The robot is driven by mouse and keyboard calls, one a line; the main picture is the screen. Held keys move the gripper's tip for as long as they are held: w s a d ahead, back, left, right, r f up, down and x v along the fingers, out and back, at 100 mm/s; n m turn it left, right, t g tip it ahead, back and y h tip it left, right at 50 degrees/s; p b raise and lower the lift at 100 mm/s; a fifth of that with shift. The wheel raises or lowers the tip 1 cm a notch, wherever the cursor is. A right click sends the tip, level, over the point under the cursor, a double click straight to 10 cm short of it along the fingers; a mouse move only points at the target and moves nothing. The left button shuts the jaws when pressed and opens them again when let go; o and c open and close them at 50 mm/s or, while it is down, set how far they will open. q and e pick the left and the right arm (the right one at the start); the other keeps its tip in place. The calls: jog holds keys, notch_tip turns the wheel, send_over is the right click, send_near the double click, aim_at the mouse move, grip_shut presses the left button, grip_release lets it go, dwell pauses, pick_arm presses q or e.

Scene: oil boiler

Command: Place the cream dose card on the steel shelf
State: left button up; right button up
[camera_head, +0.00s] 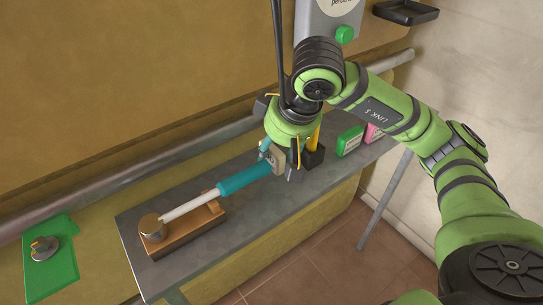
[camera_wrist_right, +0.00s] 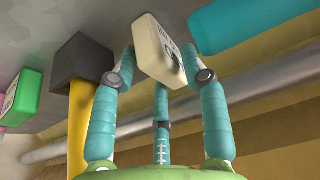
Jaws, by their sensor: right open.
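The cream dose card (camera_head: 277,159) is at the steel shelf (camera_head: 203,257), close to the end of a teal-handled tool. In the right wrist view the card (camera_wrist_right: 158,52) is between the teal fingertips of my right gripper (camera_wrist_right: 160,75), with a dark mark on its face. My right gripper (camera_head: 283,158) is open around the card, low over the shelf. I cannot tell whether the fingertips touch the card, and its lower edge is hard to make out. My left gripper is not in view.
The teal and white tool (camera_head: 244,179) lies on a wooden stand (camera_head: 190,233) left of the card. A black block with a yellow handle (camera_head: 313,153) is close on the right. Green (camera_head: 349,141) and pink (camera_head: 374,132) cards stand farther right. A pipe (camera_head: 130,178) runs behind.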

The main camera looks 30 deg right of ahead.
jog(key=shift+x, duration=0.85)
jog(key=c, duration=0.8)
jog(key=shift+r, duration=0.1)
